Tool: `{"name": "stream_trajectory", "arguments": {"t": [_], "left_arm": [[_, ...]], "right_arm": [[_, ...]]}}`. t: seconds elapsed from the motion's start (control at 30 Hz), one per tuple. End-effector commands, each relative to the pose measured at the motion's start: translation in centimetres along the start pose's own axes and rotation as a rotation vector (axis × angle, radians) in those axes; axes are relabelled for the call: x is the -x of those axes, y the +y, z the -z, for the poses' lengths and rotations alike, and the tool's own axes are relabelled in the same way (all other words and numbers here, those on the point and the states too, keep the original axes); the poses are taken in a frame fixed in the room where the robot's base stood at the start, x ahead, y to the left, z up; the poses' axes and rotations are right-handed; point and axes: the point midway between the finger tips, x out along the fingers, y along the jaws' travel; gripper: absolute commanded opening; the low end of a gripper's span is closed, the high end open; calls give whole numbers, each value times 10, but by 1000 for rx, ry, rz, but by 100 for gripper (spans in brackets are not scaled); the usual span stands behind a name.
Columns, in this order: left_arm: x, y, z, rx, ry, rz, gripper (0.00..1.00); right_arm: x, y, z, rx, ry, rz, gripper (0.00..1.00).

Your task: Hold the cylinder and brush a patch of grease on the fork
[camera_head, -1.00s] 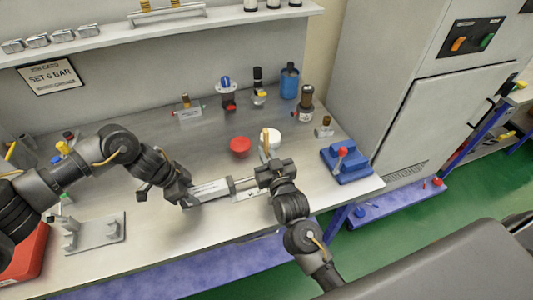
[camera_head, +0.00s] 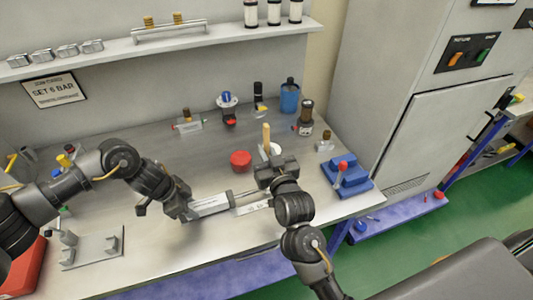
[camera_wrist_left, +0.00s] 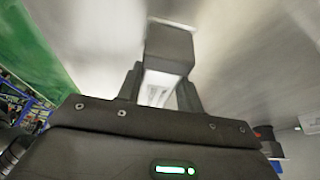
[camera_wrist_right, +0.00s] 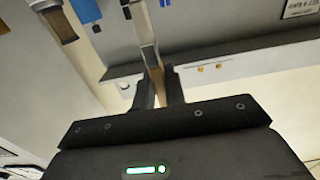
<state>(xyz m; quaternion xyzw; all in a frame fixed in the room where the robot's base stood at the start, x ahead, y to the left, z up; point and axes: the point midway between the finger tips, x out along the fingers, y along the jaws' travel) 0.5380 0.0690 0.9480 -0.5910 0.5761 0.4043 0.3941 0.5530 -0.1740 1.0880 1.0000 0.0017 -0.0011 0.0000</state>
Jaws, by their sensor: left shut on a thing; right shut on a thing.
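My left gripper (camera_head: 186,207) is shut on the silver cylinder (camera_head: 210,206), which lies level just above the bench front. The left wrist view shows the cylinder's pale body (camera_wrist_left: 157,88) between the fingers, with a dark end block beyond. Its rod (camera_head: 245,196) points right, towards my right gripper (camera_head: 272,172). The fork at the rod's end is hidden or too small to make out. The right wrist view shows the brush (camera_wrist_right: 151,58) between the fingers. I cannot tell whether the bristles touch anything.
A blue stand (camera_head: 346,178) is at right, a grey fixture plate (camera_head: 92,248) at left front. Fittings and a blue bottle (camera_head: 289,97) line the back.

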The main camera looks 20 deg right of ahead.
Motion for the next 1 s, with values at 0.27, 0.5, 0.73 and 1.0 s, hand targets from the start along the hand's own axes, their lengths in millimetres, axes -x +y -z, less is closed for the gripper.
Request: {"name": "stream_trajectory", "arguments": {"t": [0.27,0.5,0.73,1.0], "left_arm": [[0,0,0,0,1,1,16],[0,0,0,0,0,1,62],[0,0,0,0,0,0,62],[30,-1,0,-1,2,2,62]], "right_arm": [[0,0,0,0,0,0,0],[0,0,0,0,0,0,0],[0,0,0,0,0,0,0],[0,0,0,0,0,0,0]]}}
